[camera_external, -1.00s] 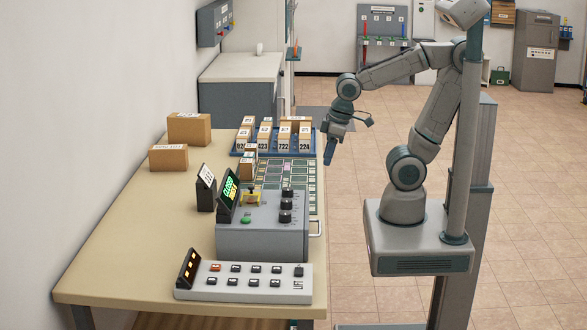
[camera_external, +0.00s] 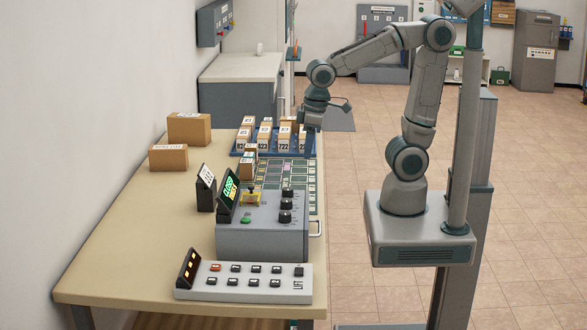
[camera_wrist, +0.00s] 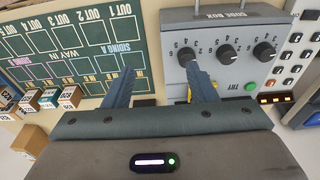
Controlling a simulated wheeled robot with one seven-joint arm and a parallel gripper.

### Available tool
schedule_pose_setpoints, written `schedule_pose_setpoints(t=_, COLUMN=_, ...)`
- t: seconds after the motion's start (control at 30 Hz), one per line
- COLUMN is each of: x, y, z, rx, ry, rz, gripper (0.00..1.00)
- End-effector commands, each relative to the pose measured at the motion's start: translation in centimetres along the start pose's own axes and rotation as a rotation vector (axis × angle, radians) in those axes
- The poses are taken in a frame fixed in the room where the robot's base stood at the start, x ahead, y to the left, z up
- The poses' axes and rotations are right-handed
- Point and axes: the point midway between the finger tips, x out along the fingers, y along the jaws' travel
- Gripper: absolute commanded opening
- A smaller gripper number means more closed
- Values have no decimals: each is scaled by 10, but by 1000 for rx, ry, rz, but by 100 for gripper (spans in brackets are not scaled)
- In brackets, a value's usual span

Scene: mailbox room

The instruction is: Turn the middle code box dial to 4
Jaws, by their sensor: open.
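The grey code box (camera_external: 262,238) stands on the long table, with three black dials in a row. The middle dial (camera_external: 285,204) also shows in the wrist view (camera_wrist: 228,52), upside down like the box's lettering. It has a pale pointer mark; I cannot tell surely which number it is on. My gripper (camera_external: 311,122) is over the table's right edge, by the blue rack, well apart from the box. In the wrist view my gripper (camera_wrist: 160,69) is open and empty. Its right finger partly overlaps the box's near edge and reaches below one end dial.
A green mat (camera_wrist: 70,50) with marked cells lies beside the box. A blue rack (camera_external: 238,153) of numbered cartons stands beyond it. A button panel (camera_external: 243,283) is at the table's near end. A green TRY button (camera_wrist: 250,87) is on the box. Open floor lies to the right.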

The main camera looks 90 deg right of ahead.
Motion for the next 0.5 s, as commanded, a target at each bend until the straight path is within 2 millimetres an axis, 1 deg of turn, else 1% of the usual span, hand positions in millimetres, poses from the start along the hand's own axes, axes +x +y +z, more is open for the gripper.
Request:
schedule_pose_setpoints(t=0.03, x=-12, y=-18, z=-14, rx=-11, ry=-27, rz=-1, gripper=52)
schedule_pose_setpoints(t=0.1, x=-18, y=-42, z=-29, rx=-11, ry=-58, rz=0, gripper=52)
schedule_pose_setpoints(t=0.2, x=-24, y=-74, z=-45, rx=-13, ry=-97, rz=1, gripper=52)
schedule_pose_setpoints(t=0.3, x=-25, y=-99, z=-54, rx=-12, ry=-126, rz=2, gripper=52)
schedule_pose_setpoints(t=0.4, x=-26, y=-114, z=-59, rx=-9, ry=-144, rz=4, gripper=52)
schedule_pose_setpoints(t=0.5, x=-24, y=-122, z=-60, rx=-8, ry=-152, rz=5, gripper=52)
